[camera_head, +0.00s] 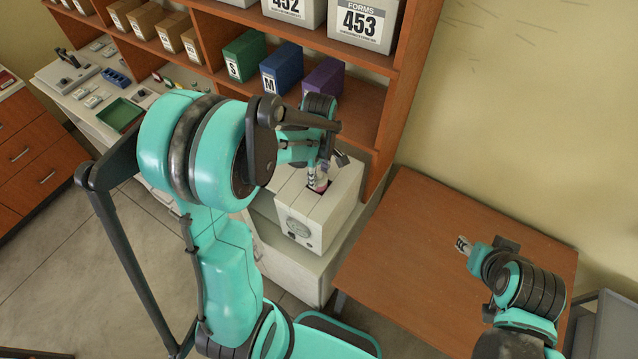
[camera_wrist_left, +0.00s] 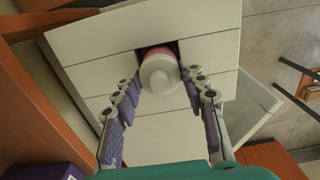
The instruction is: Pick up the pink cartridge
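The pink cartridge (camera_head: 318,183) stands in a dark square opening in the top of the cream incubator box (camera_head: 301,229). In the left wrist view its round white cap (camera_wrist_left: 159,74) faces me, with a strip of pink behind it. My left gripper (camera_wrist_left: 162,77) is open, its fingers on either side of the cap with gaps visible. In the head view the left gripper (camera_head: 327,163) is over the box top, partly hidden by my arm. My right gripper (camera_head: 463,246) is above the brown table, far from the cartridge; its finger opening is too small to judge.
A wooden shelf (camera_head: 377,107) with green (camera_head: 245,56), blue (camera_head: 282,68) and purple (camera_head: 323,78) boxes rises close behind the incubator. The brown table (camera_head: 424,239) at right is bare. A counter with a green tray (camera_head: 119,115) is at left.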

